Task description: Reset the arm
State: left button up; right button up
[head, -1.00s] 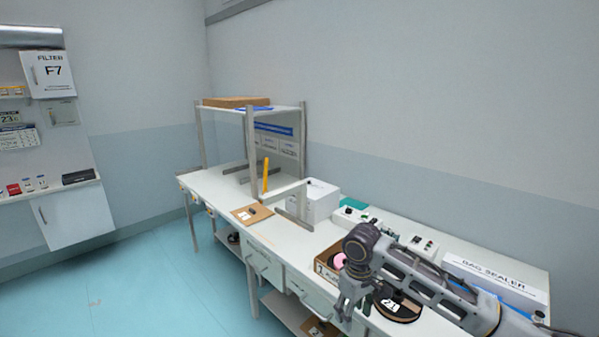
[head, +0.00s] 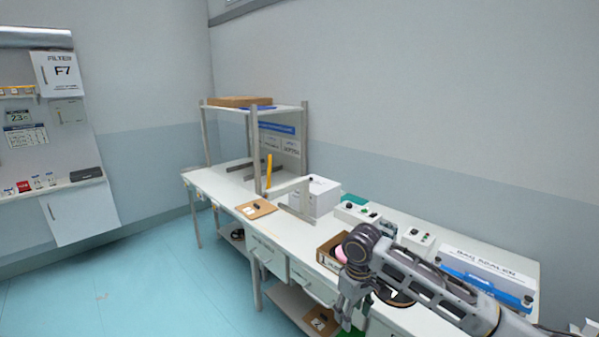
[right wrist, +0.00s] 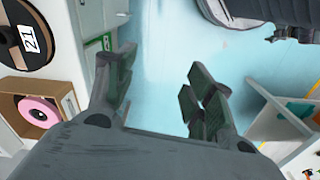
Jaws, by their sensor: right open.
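My right arm reaches in from the lower right in the head view, with its gripper (head: 350,312) hanging down in front of the bench edge. In the right wrist view the two fingers of the right gripper (right wrist: 155,95) stand wide apart with nothing between them, over blue floor. A black spool marked 21 (right wrist: 28,40) lies on the bench at the upper left there. A pink roll (right wrist: 40,110) sits in a cardboard box (right wrist: 12,108) below it. My left gripper does not show.
The white bench (head: 228,195) holds a bag sealer (head: 487,270), a white box (head: 316,197), a small control box (head: 416,240) and a brown board (head: 256,209). A shelf frame (head: 304,140) stands at its far end. Blue floor (head: 150,285) is clear at left.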

jog(key=w+d+f+m+t+y, duration=0.1)
jog(key=w+f+m, duration=0.15)
jog(key=f, duration=0.75)
jog(key=w+f+m+t+y, duration=0.1)
jog(key=w+f, duration=0.3)
jog(key=f, duration=0.7)
jog(key=s+d+f+m, duration=0.1)
jog(key=s+d+f, duration=0.25)
jog(key=f, duration=0.65)
jog(key=s+d+f+m, duration=0.1)
jog(key=s+d+f, duration=0.3)
jog(key=f, duration=0.6)
jog(key=s+d+f+h, duration=0.2)
jog(key=s+d+f, duration=0.1)
jog(key=s+f, duration=1.7)
jog(key=s, duration=1.2)
jog(key=s+f+n+g, duration=0.1)
jog(key=s+f, duration=0.2)
jog(key=s, duration=1.1)
jog(key=shift+s+d+f, duration=0.3)
jog(key=shift+s+d, duration=0.05)
jog(key=shift+d, duration=0.05)
jog(key=shift+s, duration=0.1)
